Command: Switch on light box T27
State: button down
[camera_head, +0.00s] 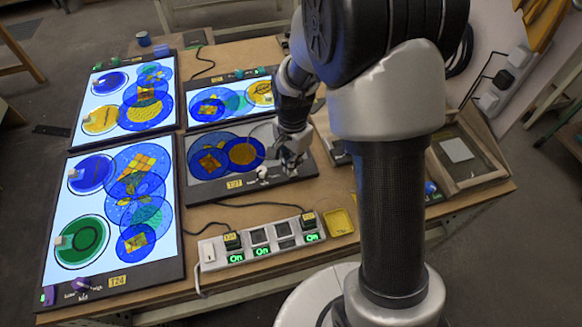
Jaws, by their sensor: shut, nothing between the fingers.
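Light box T27 (205,188) lies in the middle of the table, with its yellow tag (233,184) on the front edge. Its panel is grey and dim, unlike the bright boxes around it. Blue and amber glass discs (243,151) lie on it. A small pale knob (262,172) sits on its front strip, right of the tag. My gripper (291,169) is shut and empty, over the right part of the box and just right of the knob. I cannot tell whether it touches the box. My arm hides part of the area to the right.
Light box T24 (150,277) and two others at the far left (88,133) and back (205,83) glow white. A power strip (211,257) with tagged plugs and green "On" signs lies in front. A yellow tray (340,222) and wooden tray (487,176) are at the right.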

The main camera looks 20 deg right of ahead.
jog(key=shift+f+b, duration=0.6)
jog(key=shift+f, duration=0.35)
dwell(0.3)
jog(key=shift+r+p, duration=2.85)
jog(key=shift+r, duration=0.7)
jog(key=s+r+n+t, duration=0.2)
jog(key=s+r+n, duration=0.45)
jog(key=r, duration=0.85)
jog(key=s+r+n+t, duration=0.1)
jog(key=s+r+n, duration=0.1)
jog(key=s, duration=0.5)
jog(key=s+r+n+t, duration=0.1)
jog(key=s+r+n, duration=0.2)
jog(key=s, duration=0.5)
jog(key=shift+r+t, duration=0.3)
jog(key=shift+r, duration=0.15)
